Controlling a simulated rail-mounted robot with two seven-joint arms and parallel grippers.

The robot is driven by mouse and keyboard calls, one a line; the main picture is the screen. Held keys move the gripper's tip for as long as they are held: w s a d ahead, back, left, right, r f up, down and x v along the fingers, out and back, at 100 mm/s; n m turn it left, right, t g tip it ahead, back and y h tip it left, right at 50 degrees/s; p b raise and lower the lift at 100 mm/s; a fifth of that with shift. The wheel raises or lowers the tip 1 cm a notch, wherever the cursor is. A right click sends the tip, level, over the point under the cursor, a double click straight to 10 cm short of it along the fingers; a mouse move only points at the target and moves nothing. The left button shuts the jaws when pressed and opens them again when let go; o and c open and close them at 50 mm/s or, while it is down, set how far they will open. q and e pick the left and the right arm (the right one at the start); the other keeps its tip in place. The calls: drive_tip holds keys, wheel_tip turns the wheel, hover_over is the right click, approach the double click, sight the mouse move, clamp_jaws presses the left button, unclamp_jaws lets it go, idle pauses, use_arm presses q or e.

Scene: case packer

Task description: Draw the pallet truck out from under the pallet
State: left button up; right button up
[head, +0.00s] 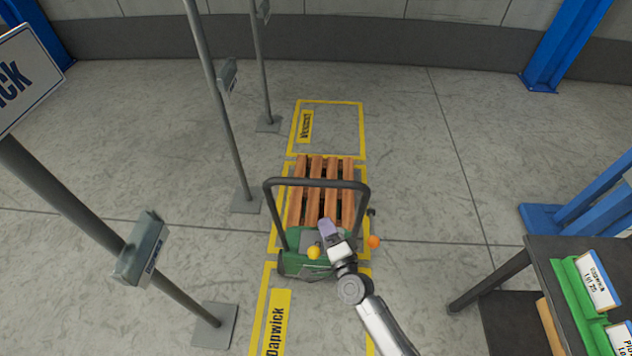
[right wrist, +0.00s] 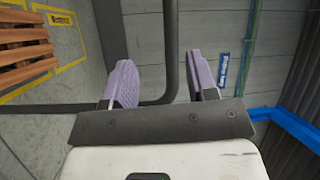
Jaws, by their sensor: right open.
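The green pallet truck (head: 300,264) stands at the near end of the wooden pallet (head: 298,207). Its forks are hidden, so I cannot see how far they reach under the pallet. Its dark hoop handle (head: 316,182) rises in front of the slats. My right gripper (head: 328,228) is open over the truck, inside the hoop's outline in the head view. In the right wrist view, a dark bar of the handle (right wrist: 171,45) shows between the two lilac fingers (right wrist: 163,75); I cannot tell whether they touch it. The pallet (right wrist: 22,50) is at upper left there. My left gripper is not in view.
Yellow floor bays run in line, an empty one (head: 335,105) behind the pallet and one labelled Dapwick (head: 276,322) in front. Sign posts (head: 222,110) stand at left. A dark table (head: 560,262) with green trays is at right. The floor between is clear.

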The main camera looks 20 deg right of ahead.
sight(317, 185)
drive_tip(key=w+r, duration=0.1)
drive_tip(key=w, duration=0.3)
drive_tip(key=w+r+m+h+b, duration=0.1)
drive_tip(key=w, duration=0.3)
drive_tip(key=w+d+r+m+h, duration=0.1)
drive_tip(key=w, duration=0.3)
drive_tip(key=shift+d+r+t+b, duration=0.1)
drive_tip(key=shift+t+b, duration=0.3)
drive_tip(key=shift+w+r, duration=0.15)
drive_tip(key=shift+w, duration=0.55)
clamp_jaws()
